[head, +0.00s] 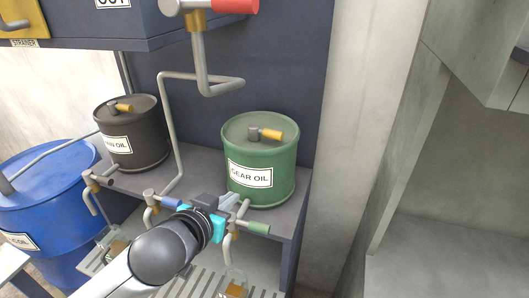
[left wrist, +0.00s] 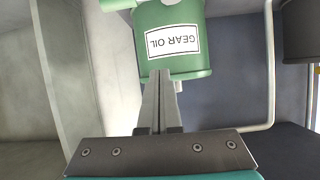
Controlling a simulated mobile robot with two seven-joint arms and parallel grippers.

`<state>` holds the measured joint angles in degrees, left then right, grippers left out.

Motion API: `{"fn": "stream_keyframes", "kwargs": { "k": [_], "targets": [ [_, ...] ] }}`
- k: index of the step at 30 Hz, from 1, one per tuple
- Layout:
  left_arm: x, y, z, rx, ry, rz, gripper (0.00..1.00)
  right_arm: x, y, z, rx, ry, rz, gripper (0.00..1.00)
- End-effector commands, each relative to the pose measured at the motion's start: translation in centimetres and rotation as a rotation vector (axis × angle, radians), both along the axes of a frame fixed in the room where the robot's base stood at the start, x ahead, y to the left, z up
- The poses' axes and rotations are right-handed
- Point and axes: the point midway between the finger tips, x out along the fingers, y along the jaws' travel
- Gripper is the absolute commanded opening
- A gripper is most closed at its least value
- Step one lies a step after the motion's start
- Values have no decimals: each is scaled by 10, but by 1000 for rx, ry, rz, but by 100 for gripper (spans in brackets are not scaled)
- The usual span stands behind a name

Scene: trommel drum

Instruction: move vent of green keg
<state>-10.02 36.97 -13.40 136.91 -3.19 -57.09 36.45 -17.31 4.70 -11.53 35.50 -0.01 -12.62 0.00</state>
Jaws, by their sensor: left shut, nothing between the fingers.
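The green keg (head: 260,185), labelled GEAR OIL, stands upright on a grey shelf. Its vent (head: 268,133) on the lid is a grey stub with a yellow-orange lever pointing right. My left gripper (head: 234,200) is shut and empty, low in front of the keg, below the vent's level. My right gripper is in neither view.
Taps with a blue handle (head: 171,203) and a green handle (head: 259,228) stick out below the shelf (head: 200,178). A black keg (head: 134,150) stands left, a blue drum (head: 45,210) farther left. A bent pipe (head: 180,130) and a red-handled valve (head: 233,6) hang nearby.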

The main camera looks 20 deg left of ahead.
Motion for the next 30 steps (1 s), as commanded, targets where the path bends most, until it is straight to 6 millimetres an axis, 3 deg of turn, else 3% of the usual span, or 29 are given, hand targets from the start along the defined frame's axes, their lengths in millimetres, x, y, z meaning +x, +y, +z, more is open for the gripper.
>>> {"fn": "stream_keyframes", "kwargs": {
  "k": [1, 3, 9, 17, 30],
  "targets": [
    [12, 1, 20, -5, -66, -20, 0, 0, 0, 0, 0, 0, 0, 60],
    [24, 0, 41, -28, -135, -46, 0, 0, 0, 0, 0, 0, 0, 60],
    [37, -2, 69, -68, -222, -89, 0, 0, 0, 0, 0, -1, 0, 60],
    [55, -5, 69, -73, -229, -90, 0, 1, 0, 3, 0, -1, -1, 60],
    [116, -14, 57, -70, -228, -89, 0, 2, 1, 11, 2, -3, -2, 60]
  ]
}}
